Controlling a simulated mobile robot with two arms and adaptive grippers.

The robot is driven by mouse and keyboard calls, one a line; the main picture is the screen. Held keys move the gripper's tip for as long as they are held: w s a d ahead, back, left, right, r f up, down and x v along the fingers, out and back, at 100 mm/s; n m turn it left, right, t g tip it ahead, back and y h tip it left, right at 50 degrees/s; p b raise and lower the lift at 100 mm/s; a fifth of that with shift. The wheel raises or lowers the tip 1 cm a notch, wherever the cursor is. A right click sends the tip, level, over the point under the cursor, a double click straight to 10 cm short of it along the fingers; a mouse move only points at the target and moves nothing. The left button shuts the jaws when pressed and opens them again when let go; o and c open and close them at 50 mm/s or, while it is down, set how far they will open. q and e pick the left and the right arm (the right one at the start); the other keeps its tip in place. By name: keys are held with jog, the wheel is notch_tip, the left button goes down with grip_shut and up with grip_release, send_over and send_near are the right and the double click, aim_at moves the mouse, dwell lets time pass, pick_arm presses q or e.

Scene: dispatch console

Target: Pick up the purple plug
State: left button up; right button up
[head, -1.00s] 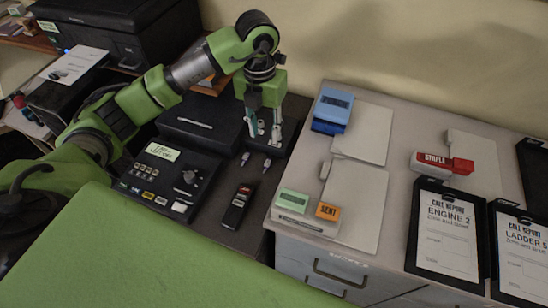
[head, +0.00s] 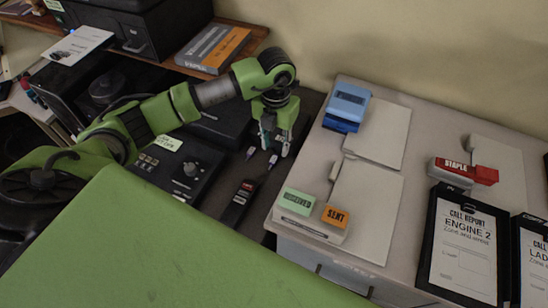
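Two small plugs lie on the dark desk, one to the left (head: 250,153) and one to the right (head: 272,161). They are too small for me to tell which is purple. My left gripper (head: 275,147) points down just above and behind the right plug. Its two fingers are apart and I see nothing held between them. I cannot tell whether it touches the desk. My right gripper is not in view.
A dark handheld device (head: 239,203) lies in front of the plugs. A black console with a knob (head: 190,171) is to their left. A grey cabinet top with stamps, including a green one (head: 299,199), stands to the right. A green surface (head: 180,245) fills the foreground.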

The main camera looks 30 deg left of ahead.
aim_at(274, 158)
pick_arm(q)
jog(key=shift+f, duration=0.4)
jog(key=f+p, duration=0.1)
jog(key=f, duration=0.1)
jog(key=f+p, duration=0.1)
jog(key=f, duration=0.1)
jog(key=shift+a+f, duration=0.2)
jog(key=shift+f, duration=0.5)
grip_shut()
